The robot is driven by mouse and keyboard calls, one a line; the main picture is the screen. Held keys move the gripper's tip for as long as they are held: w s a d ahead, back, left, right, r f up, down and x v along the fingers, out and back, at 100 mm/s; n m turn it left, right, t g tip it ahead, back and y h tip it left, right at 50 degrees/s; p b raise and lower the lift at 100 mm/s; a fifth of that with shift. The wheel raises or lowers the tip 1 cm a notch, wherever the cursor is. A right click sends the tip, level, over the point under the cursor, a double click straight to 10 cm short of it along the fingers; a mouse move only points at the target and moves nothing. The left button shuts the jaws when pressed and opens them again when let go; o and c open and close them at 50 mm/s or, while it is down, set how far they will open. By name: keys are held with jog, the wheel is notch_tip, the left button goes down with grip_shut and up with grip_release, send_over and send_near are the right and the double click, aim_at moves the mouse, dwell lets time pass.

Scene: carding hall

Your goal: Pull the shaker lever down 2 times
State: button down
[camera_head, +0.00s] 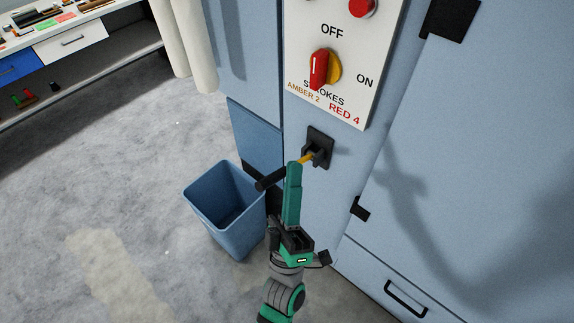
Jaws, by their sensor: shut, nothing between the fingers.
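The shaker lever (269,179) is a yellow rod with a thick black grip, coming out of a black mount (319,147) on the blue machine front. The grip points to the left and toward me, and sits a little lower than the mount. My gripper (294,165) is shut, its green fingers pointing up. The fingers overlap the lever between the black grip and the mount and hide part of the rod. I cannot tell whether they touch it.
Above the lever is a white panel (358,88) with a red knob (319,70), a red button (362,7) and printed labels. A blue bin (197,196) stands on the floor left of my gripper. A bench with drawers (70,44) is at the upper left. Open floor lies between.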

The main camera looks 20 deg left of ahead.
jog(key=s+d+f+m+g+h, duration=0.2)
jog(key=s+d+f+m+g, duration=0.1)
jog(key=f, duration=0.6)
jog(key=s+d+f+m+g+h, duration=0.2)
jog(key=s+d+f+m+g, duration=0.2)
jog(key=s+f+m, duration=0.3)
jog(key=s+d+f+m+g+h, duration=0.3)
jog(key=s+d+f+m+g, duration=0.1)
jog(key=s+f, duration=0.6)
jog(key=shift+d+f+m+g, duration=0.2)
jog(key=shift+f+m+g, duration=0.1)
jog(key=shift+f+m, duration=0.5)
jog(key=shift+r, duration=0.15)
